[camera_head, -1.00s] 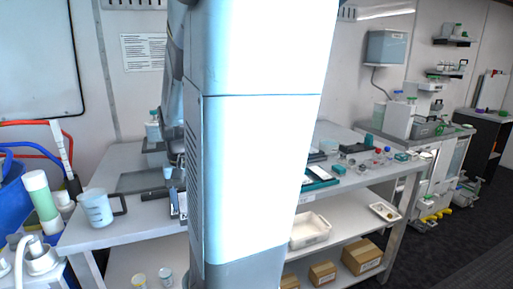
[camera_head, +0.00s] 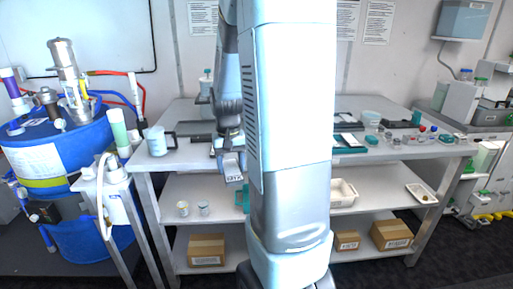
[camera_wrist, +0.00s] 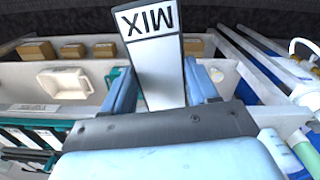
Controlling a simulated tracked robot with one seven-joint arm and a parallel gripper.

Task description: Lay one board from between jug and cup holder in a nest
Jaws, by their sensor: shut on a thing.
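My gripper (camera_wrist: 163,92) is shut on a white board (camera_wrist: 150,62) with a grey edge, marked MIX. The board sticks out beyond the fingers in the wrist view. In the head view my gripper (camera_head: 232,160) is at the front edge of the bench, right of the jug, and the board (camera_head: 234,180) hangs tilted below it. The white jug (camera_head: 157,141) with a dark handle stands at the bench's left end. Teal-framed nests (camera_head: 349,141) lie on the bench to the right of my arm. My arm hides the middle of the bench; I cannot make out the cup holder.
The bench (camera_head: 188,157) has lower shelves with a white bin (camera_head: 343,192), small jars (camera_head: 183,209) and cardboard boxes (camera_head: 206,249). A blue drum (camera_head: 60,160) with hoses stands left. Small bottles and parts (camera_head: 433,132) crowd the bench's right end.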

